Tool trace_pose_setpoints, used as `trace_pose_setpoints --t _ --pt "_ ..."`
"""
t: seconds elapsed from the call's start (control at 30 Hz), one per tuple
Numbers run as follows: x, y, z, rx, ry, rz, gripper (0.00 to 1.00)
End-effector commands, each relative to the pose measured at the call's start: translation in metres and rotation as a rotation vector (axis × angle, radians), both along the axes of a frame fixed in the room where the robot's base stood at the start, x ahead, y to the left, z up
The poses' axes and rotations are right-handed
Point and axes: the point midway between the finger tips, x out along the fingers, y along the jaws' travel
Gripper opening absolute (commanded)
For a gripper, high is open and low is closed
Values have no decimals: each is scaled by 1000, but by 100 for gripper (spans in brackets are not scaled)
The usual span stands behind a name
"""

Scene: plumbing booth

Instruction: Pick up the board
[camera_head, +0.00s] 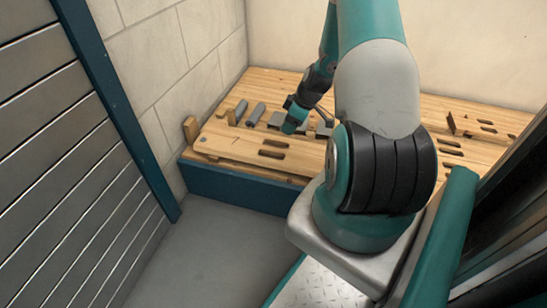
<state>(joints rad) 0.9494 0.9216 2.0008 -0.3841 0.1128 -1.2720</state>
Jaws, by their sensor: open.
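A wooden workbench top (235,146) with dark slots spans the back of the booth. I cannot tell for certain which wooden piece is the board. My gripper (325,117) is open above the middle of the bench, right of both wooden pieces and apart from them. It is small in the picture and partly hidden by my wrist. My arm hides the middle right of the bench.
Grey cylinders (256,114) and a grey flat piece (277,119) lie between the wooden pieces and my gripper. Wooden uprights (452,124) stand at the right. A tiled wall (180,50) bounds the left; a slatted metal panel (70,170) is nearer. Grey floor (205,245) is clear in front.

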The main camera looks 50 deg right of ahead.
Motion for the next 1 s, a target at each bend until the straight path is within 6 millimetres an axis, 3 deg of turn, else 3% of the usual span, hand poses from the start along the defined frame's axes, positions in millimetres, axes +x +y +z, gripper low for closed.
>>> trace_pose_setpoints --t 0.03,0.3,0.67,1.0 --pt "5 3 -19 1 2 3 53" --pt "25 11 -72 2 2 1 53" --pt "36 13 -94 1 1 -1 53" --pt "52 13 -135 2 2 0 53"
